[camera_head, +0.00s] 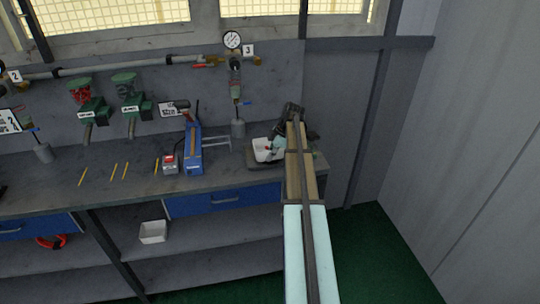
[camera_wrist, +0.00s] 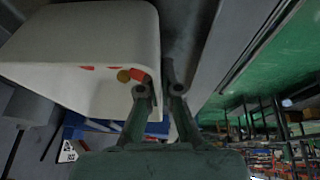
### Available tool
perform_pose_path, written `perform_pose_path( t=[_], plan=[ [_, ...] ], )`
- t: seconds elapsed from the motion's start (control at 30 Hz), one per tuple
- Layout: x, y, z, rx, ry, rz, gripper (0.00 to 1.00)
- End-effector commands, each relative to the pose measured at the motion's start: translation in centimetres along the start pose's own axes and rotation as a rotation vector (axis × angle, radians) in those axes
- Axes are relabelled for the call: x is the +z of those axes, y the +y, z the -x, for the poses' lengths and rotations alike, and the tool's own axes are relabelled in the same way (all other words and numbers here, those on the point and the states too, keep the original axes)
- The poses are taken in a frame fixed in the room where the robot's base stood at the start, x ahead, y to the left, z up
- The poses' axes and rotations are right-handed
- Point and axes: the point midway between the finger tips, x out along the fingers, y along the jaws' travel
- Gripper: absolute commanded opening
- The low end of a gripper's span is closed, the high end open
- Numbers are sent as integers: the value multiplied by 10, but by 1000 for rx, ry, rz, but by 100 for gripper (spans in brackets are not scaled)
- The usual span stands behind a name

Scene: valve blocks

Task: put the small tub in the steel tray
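A small white tub (camera_head: 265,152) is at the right end of the workbench, on or in a low grey holder. It fills the upper left of the wrist view (camera_wrist: 85,45), with small red and brass-coloured pieces showing against it. My gripper (camera_head: 281,143) is over the tub's right side. In the wrist view my gripper's fingers (camera_wrist: 158,88) stand close together, on either side of the tub's wall, and look shut on it. The fingertips are partly hidden. I cannot clearly make out the steel tray; the grey surface around the tub is largely covered by the tub and my arm.
A blue tool (camera_head: 193,147), a small red-and-grey box (camera_head: 170,164) and several yellow sticks lie on the bench to the left. Valves and a gauge (camera_head: 232,40) line the back panel. Another white container (camera_head: 153,232) is on the lower shelf. The bench front is clear.

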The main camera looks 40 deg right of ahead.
Motion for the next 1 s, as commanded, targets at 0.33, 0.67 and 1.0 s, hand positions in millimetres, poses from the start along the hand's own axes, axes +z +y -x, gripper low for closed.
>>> perform_pose_path(
  t=[0.33, 0.67, 1.0],
  plan=[
    [2, 0, -4, 0, 0, 0, 0],
    [2, 0, -5, 0, 0, 0, 31],
    [1, 0, 9, 1, 0, 0, 31]
  ],
)
